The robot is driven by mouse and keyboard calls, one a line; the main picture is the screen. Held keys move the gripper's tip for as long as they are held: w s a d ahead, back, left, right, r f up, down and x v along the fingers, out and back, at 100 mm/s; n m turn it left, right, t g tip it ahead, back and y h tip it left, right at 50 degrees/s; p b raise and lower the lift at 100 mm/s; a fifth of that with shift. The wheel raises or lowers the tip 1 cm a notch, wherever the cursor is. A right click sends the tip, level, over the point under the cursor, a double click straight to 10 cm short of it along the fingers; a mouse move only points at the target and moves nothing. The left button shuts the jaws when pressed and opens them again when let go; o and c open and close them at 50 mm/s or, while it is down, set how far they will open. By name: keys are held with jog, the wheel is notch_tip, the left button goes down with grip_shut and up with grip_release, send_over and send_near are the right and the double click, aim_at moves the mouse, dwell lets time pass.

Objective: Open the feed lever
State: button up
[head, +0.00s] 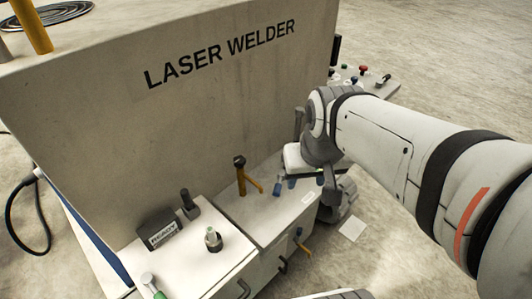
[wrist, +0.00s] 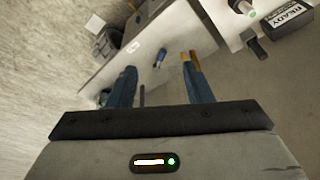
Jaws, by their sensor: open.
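My gripper (wrist: 158,75) is open, its two blue fingers apart with nothing held between them. In the head view my gripper (head: 305,182) hangs above the right part of the welder's low bench. A small blue-handled lever (wrist: 159,58) shows beyond the gap between the fingers in the wrist view; it seems to be the blue piece (head: 277,188) on the bench in the head view. An orange lever (head: 242,178) with a dark top and a slanting arm stands left of it; in the wrist view the orange lever (wrist: 187,70) is beside the right fingertip. I cannot read which is the feed lever.
The tall LASER WELDER housing (head: 180,110) rises behind the bench. A dark READY box (head: 160,232) and a green-topped knob (head: 213,238) are on the left bench part. Open floor lies right.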

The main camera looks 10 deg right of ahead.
jog(key=w+f+m+g+b, duration=0.1)
jog(key=w+f+m+b, duration=0.1)
jog(key=w+f+b, duration=0.85)
jog(key=m+g+y+b, duration=0.1)
jog(key=m+y+b, duration=0.1)
jog(key=b, duration=0.3)
send_near(277, 189)
jog(key=x, duration=0.8)
jog(key=shift+d+f, duration=0.1)
jog(key=shift+f, duration=0.6)
grip_shut()
